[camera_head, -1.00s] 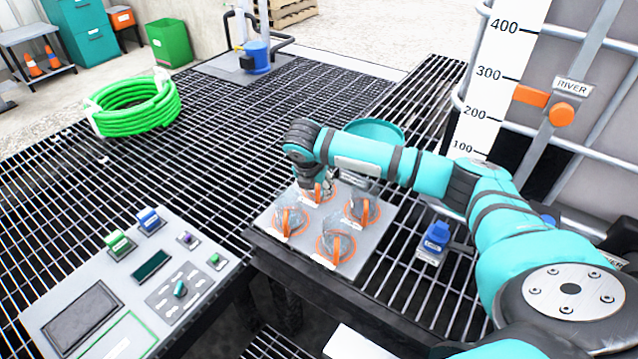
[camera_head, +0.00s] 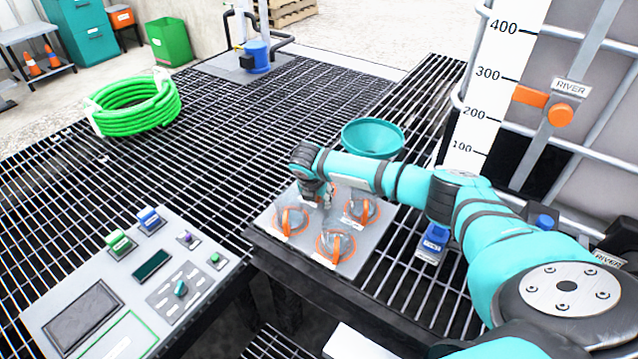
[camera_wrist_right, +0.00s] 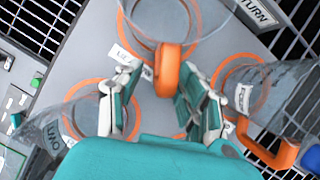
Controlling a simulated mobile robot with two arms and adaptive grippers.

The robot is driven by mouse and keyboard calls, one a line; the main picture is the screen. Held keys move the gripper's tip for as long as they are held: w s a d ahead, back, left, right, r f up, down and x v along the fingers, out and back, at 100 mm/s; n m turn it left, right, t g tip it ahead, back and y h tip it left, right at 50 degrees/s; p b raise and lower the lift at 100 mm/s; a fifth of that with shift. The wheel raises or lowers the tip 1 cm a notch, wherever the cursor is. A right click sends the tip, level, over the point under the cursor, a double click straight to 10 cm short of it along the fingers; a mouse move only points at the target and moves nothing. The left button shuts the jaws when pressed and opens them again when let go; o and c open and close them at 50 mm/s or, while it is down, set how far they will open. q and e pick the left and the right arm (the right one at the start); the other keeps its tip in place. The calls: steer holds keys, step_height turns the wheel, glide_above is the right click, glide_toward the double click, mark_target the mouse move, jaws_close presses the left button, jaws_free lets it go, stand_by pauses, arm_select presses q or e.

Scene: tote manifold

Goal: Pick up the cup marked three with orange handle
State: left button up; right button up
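Several clear cups with orange handles stand on a grey plate (camera_head: 271,222). My right gripper (camera_head: 325,195) is low over the far cup, which it largely hides in the head view. In the right wrist view the open fingers of my right gripper (camera_wrist_right: 160,98) point at that cup (camera_wrist_right: 165,22). Its orange handle (camera_wrist_right: 170,72) lies between the fingertips, with space on each side. The left cup (camera_wrist_right: 68,122) has a label that seems to read TWO. Another cup (camera_wrist_right: 272,90) stands at the right. I cannot read a three on any label. My left gripper is out of view.
A teal bowl or funnel (camera_head: 373,137) stands behind the plate. A blue-topped device (camera_head: 433,240) is right of it. A control panel (camera_head: 130,285) lies at left. A large tank (camera_head: 600,120) stands at right. The grating at left is clear up to a green hose coil (camera_head: 137,105).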

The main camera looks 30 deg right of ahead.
jaws_close()
